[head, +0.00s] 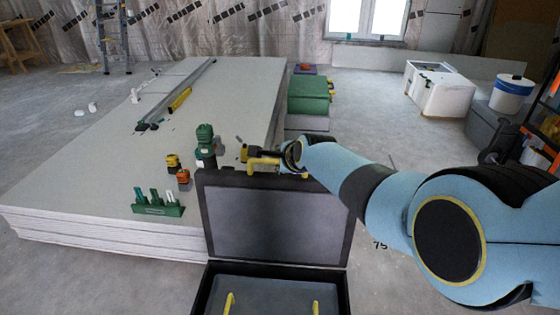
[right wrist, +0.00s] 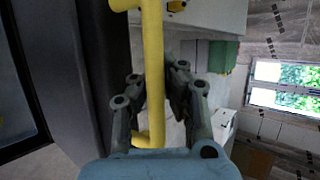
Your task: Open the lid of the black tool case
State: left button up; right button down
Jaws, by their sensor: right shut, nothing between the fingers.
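The black tool case (head: 279,271) stands in front of me at the bottom of the head view. Its lid (head: 272,221) is raised to about upright, showing the grey inside; the lid's dark edge also shows at the left of the right wrist view (right wrist: 100,75). A yellow handle (head: 263,164) is at the lid's top edge; it runs upright through the middle of the right wrist view (right wrist: 153,70). My right gripper (head: 285,157) is shut and empty right at the handle, partly hidden behind the lid's top edge. My left gripper is not in view.
A wide stack of pale panels (head: 100,165) lies behind and left of the case, bearing several tools and a green holder (head: 158,205). Green cases (head: 308,95) stand beyond. A white bucket (head: 511,93) stands at the far right. Bare floor lies right of the case.

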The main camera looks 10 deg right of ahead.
jog(key=c, duration=1.4)
grip_release()
jog(key=shift+w+a+r, duration=0.2)
jog(key=shift+a+r, duration=0.05)
jog(key=shift+r, duration=0.15)
jog(key=shift+o, duration=0.6)
jog(key=shift+f, duration=0.1)
jog(key=shift+s, duration=0.1)
jog(key=shift+d, duration=0.1)
notch_tip(320, 180, up, 10)
